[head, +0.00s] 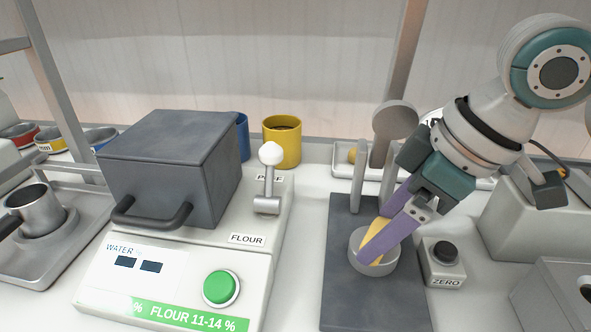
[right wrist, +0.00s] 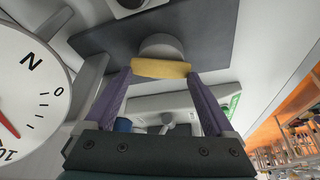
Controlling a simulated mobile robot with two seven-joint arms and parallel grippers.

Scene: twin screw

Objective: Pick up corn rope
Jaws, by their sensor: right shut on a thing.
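The corn rope (head: 375,236) is a short yellow bar. It leans at a slant with its lower end in a small round grey cup (head: 357,245) on a dark plate. My right gripper (head: 382,246) reaches down into the cup from the upper right, its purple fingers shut on the corn rope. In the right wrist view the corn rope (right wrist: 160,68) spans crosswise between the fingertips, with the grey cup (right wrist: 161,45) behind it. My left gripper is not in view.
The dark plate (head: 345,300) carries upright grey posts beside the cup. A ZERO button box (head: 442,275) stands close on the right. A white dial with a red needle (right wrist: 30,90) is near the wrist. The FLOUR machine (head: 180,290) with a green button stands left.

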